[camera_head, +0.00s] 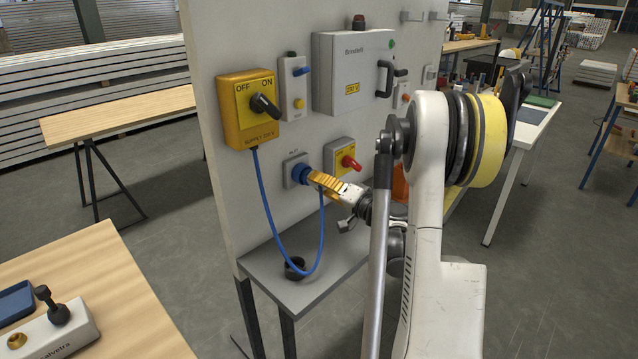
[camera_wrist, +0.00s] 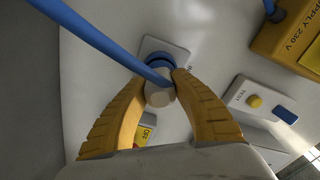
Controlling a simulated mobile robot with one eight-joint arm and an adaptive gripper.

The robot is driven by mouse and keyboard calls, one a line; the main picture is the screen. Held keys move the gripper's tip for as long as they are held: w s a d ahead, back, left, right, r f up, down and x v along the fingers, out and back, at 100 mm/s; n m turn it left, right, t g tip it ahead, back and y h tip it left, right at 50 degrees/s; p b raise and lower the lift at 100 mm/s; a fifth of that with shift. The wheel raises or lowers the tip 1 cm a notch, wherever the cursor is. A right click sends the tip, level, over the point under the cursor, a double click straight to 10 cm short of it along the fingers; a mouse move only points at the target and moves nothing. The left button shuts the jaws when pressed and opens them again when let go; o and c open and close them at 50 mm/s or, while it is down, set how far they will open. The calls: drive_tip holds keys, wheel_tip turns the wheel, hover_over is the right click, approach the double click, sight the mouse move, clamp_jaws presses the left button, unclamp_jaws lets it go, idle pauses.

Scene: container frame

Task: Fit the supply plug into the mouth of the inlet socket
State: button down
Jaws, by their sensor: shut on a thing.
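The inlet socket (camera_head: 293,163) is a grey plate with a round blue mouth on the upright white panel. It also shows in the wrist view (camera_wrist: 154,46), with part of its blue ring visible. My gripper (camera_head: 316,179) is in front of the socket, close to the mouth. In the wrist view my yellow fingers (camera_wrist: 160,88) are shut on the supply plug (camera_wrist: 160,97), a pale, rounded body with a blue cable. The plug lies in line with the blue ring and hides part of it. I cannot tell how far, if at all, it is inside the mouth.
The blue cable (camera_head: 265,205) hangs in a loop from the yellow supply box (camera_head: 249,108). A red-knobbed switch box (camera_head: 342,157) is right of the socket. A black ring-shaped item (camera_head: 295,268) rests on the grey shelf (camera_head: 335,262) below.

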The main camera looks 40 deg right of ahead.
drive_tip(key=shift+w, duration=0.2)
drive_tip(key=c, duration=1.1)
unclamp_jaws()
drive_tip(key=shift+w+a, duration=0.1)
drive_tip(key=s, duration=0.8)
drive_tip(key=s+d, duration=0.1)
drive_tip(key=s, duration=0.3)
drive_tip(key=shift+s, duration=0.15)
drive_tip(key=s, duration=0.2)
drive_tip(key=s+b, duration=0.1)
drive_tip(key=s, duration=0.2)
drive_tip(key=shift+s+d, duration=0.2)
drive_tip(key=shift+s, duration=0.15)
